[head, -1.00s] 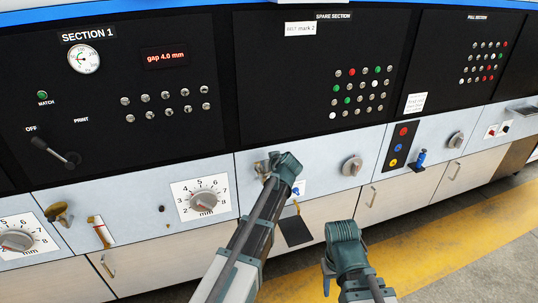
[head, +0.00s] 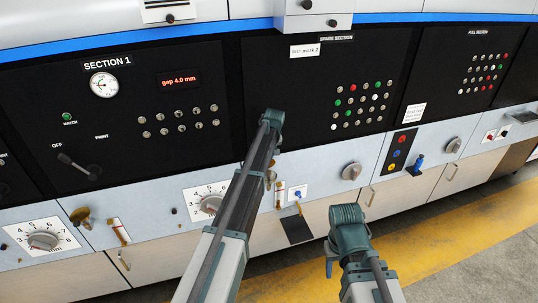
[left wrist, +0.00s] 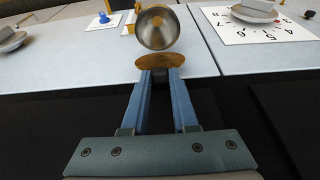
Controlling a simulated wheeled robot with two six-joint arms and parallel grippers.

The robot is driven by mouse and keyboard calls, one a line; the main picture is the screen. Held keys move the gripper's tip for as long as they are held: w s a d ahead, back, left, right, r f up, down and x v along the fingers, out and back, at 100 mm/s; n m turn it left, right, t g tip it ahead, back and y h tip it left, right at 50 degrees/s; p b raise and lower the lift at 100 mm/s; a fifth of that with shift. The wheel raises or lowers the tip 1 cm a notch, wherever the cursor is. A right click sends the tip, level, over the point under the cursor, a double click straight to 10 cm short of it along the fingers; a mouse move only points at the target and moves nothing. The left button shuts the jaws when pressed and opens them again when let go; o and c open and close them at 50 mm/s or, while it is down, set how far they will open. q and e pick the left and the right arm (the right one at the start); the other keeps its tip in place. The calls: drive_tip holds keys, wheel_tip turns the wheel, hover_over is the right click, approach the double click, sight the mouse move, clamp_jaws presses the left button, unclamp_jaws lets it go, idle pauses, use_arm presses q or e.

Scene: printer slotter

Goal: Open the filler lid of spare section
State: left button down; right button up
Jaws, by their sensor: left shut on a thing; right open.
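The filler cup (left wrist: 157,28) of the spare section shows in the left wrist view as a round metal bowl with a bare silvery inside facing me. Its brass filler lid (left wrist: 160,62) is at my left fingertips, tilted away from the cup's mouth. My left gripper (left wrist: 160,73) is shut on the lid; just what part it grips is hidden. In the head view my left gripper (head: 272,120) is in front of the black panel, and the arm mostly covers the filler. My right gripper (head: 345,228) is open and empty, low in front of the cabinets.
A dial (head: 211,203) is left of my left arm, and a similar brass-lidded filler (head: 80,216) is on section 1. A blue knob (head: 298,193) and a grey knob (head: 351,171) are to the right. The yellow-striped floor (head: 430,228) is clear.

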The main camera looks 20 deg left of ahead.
use_arm(q)
drive_tip(key=shift+w+a, duration=0.15)
drive_tip(key=shift+w, duration=0.05)
idle(0.4)
drive_tip(key=c, duration=0.7)
unclamp_jaws()
drive_tip(key=shift+r, duration=0.1)
drive_tip(key=p+v, duration=1.3)
drive_tip(key=shift+r+p, duration=0.3)
drive_tip(key=shift+r, duration=0.1)
